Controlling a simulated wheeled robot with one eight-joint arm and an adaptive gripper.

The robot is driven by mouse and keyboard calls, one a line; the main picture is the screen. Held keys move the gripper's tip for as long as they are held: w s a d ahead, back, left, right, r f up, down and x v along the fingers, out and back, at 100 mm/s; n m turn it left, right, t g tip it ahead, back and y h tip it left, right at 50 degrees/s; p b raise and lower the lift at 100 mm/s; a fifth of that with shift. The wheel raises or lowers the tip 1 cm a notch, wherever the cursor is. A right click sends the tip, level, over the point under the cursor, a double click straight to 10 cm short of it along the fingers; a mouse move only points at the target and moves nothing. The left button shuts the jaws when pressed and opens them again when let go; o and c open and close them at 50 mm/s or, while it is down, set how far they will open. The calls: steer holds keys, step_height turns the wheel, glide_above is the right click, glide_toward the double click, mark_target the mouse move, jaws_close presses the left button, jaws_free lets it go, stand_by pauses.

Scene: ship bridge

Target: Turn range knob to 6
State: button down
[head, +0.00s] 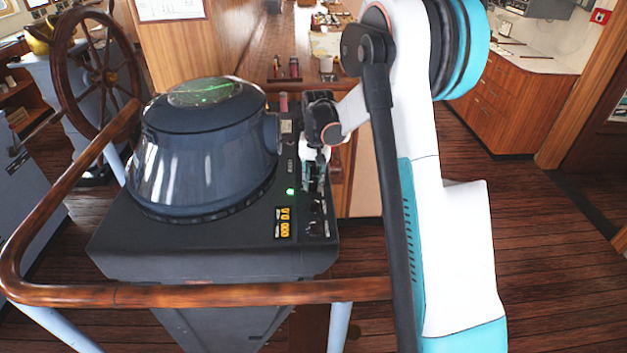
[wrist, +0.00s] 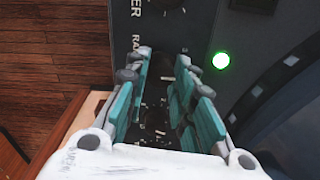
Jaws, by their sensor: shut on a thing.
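The range knob (wrist: 161,78) is a dark knob on the dark radar console panel, with part of a "RA" label (wrist: 135,43) beside it in the wrist view. My gripper (wrist: 165,64) has its teal-padded fingers on either side of the knob and is shut on it. The fingers hide much of the dial, and I cannot read which number the knob points to. In the head view my gripper (head: 314,182) points down at the right side of the console, and the range knob is hidden behind it.
The radar console (head: 120,238) carries a large dark hood (head: 205,150). A green light (head: 290,191) glows near my gripper, with yellow buttons (head: 285,222) below it. A wooden handrail (head: 220,295) crosses in front. A ship's wheel (head: 103,75) stands at the left.

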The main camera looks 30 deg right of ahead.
mark_target(315, 182)
stand_by(0.4)
steer(key=c, duration=1.3)
jaws_free()
steer(key=shift+c, duration=0.2)
steer(key=shift+r, duration=0.1)
step_height(315, 182, up, 12)
steer(key=shift+s+d, duration=0.15)
steer(key=shift+d, duration=0.1)
steer(key=shift+a, duration=0.1)
